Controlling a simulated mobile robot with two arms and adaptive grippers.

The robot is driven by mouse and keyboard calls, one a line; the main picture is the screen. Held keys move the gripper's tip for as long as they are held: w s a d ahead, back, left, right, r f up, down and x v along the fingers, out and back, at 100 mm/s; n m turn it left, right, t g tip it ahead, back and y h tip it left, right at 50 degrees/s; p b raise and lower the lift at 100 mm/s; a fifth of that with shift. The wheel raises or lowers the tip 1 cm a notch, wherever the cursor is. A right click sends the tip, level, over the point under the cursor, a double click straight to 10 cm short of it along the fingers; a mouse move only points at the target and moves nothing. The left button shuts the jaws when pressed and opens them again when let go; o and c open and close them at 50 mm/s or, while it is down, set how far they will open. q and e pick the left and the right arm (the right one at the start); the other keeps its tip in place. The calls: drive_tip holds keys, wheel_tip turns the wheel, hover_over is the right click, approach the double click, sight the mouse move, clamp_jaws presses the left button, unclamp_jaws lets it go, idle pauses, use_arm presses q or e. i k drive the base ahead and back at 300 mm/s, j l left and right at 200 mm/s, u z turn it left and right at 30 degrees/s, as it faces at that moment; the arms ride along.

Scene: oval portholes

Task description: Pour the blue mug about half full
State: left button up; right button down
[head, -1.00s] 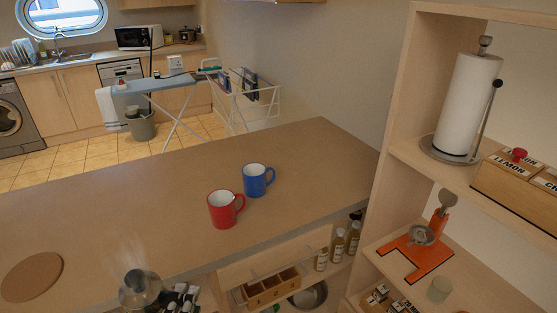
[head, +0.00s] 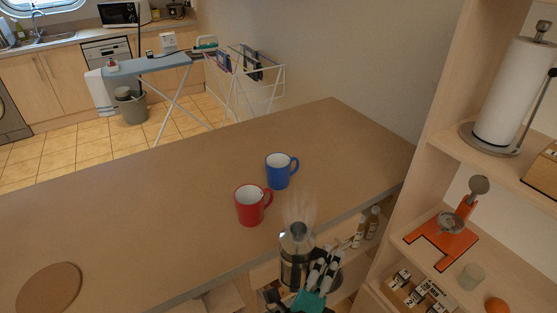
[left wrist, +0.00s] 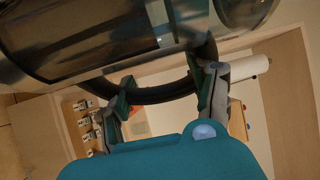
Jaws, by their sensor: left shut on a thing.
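The blue mug (head: 278,173) stands upright on the counter in the head view, its handle to the right. The red mug (head: 249,207) stands just in front and to its left. My left gripper (head: 313,275) is shut on the dark handle of a glass coffee press (head: 294,262) with dark liquid. The press is roughly upright near the counter's front edge, right of and nearer than both mugs, with faint steam above. In the left wrist view the press (left wrist: 90,40) fills the top and its handle (left wrist: 165,94) passes between my fingers. My right gripper is not in view.
The counter (head: 150,215) is clear left of the mugs, with a round brown mat (head: 48,290) at front left. A shelf unit (head: 440,150) at right holds a paper roll (head: 513,92) and an orange stand (head: 440,238). Small bottles (head: 372,222) stand below the counter edge.

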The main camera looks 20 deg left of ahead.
sight(277, 165)
drive_tip(key=i, duration=1)
